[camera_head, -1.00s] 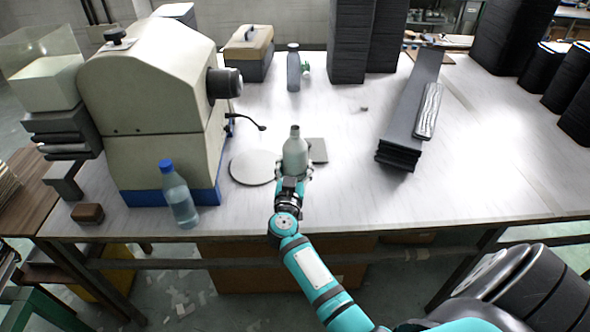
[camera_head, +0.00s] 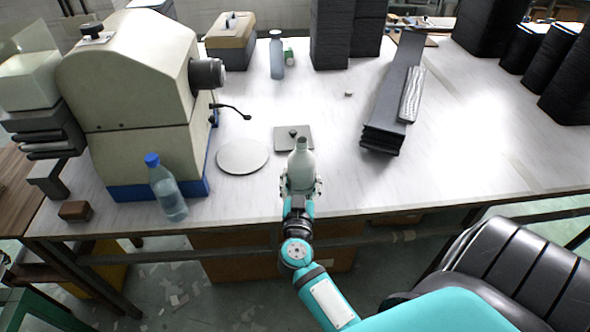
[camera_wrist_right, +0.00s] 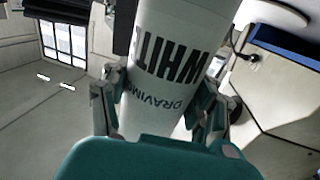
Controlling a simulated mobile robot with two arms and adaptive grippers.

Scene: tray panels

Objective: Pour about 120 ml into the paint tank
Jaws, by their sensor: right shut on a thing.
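My right gripper (camera_head: 301,186) is shut around the body of a pale grey-green bottle (camera_head: 301,165) near the table's front edge. In the right wrist view the bottle (camera_wrist_right: 168,55) carries the word WHITE, with the gripper fingers (camera_wrist_right: 155,105) on both its sides. The bottle looks about upright; its base is hidden by the gripper, and its liquid level does not show. A clear-walled tank (camera_head: 28,72) with whitish contents, likely the paint tank, sits at the left of the beige machine (camera_head: 135,80). My left gripper is not in view.
A round pale disc (camera_head: 242,157) and a square grey plate (camera_head: 308,139) with a small dark piece lie behind the bottle. A blue-capped bottle (camera_head: 168,190) stands before the machine. Dark panels (camera_head: 395,95) lie right of centre. The table's right front is clear.

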